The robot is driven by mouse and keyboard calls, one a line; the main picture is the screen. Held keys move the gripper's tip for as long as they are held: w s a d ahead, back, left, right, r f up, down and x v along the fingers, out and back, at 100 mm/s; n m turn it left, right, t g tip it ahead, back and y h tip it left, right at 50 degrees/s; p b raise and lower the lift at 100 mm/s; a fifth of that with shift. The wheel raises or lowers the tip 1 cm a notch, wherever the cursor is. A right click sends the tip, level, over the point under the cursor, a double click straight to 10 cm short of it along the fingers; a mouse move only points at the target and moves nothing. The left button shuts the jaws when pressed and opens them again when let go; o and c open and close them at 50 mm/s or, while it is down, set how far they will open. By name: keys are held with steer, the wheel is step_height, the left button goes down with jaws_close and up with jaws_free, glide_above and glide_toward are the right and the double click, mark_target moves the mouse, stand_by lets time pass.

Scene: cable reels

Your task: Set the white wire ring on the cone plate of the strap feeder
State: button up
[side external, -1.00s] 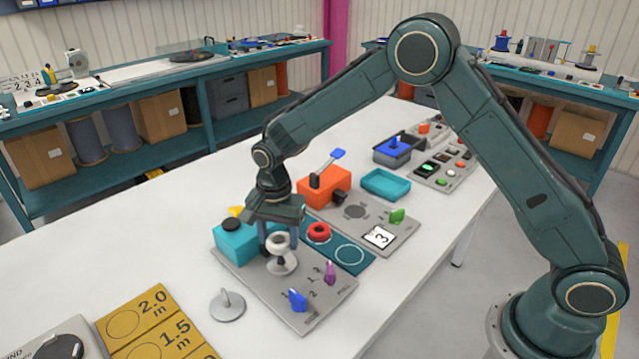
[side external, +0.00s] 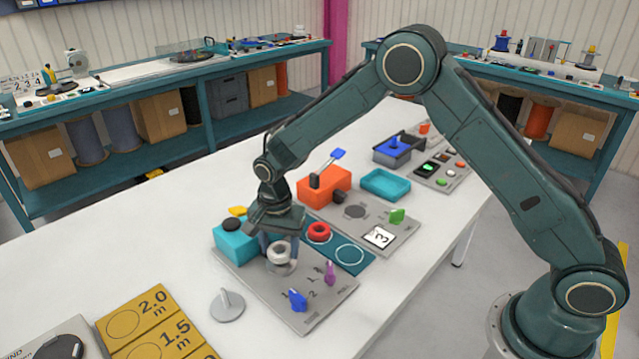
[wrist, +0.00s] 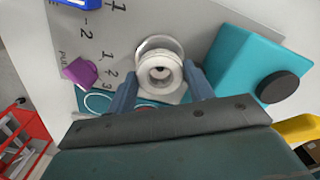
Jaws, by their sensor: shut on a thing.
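The white wire ring (side external: 279,251) is between the fingers of my gripper (side external: 278,244), which is shut on it; the wrist view also shows the ring (wrist: 160,73) between both fingers. The ring is at the cone plate (side external: 280,268), a pale round disc on the grey panel of the strap feeder (side external: 310,311). The plate's rim (wrist: 150,43) shows behind the ring in the wrist view. The cone is mostly hidden by the ring, and I cannot tell whether the ring touches the plate.
A teal block (side external: 228,241) with a black knob stands close left of my gripper. Blue (side external: 298,300) and purple (side external: 330,272) knobs stand in front and right. A red ring (side external: 319,232) lies on the teal mat (side external: 336,247) behind.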

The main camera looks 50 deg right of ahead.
steer(key=shift+f, duration=0.9)
steer(key=o, duration=1.1)
steer(key=shift+c, duration=0.2)
steer(key=shift+r, duration=4)
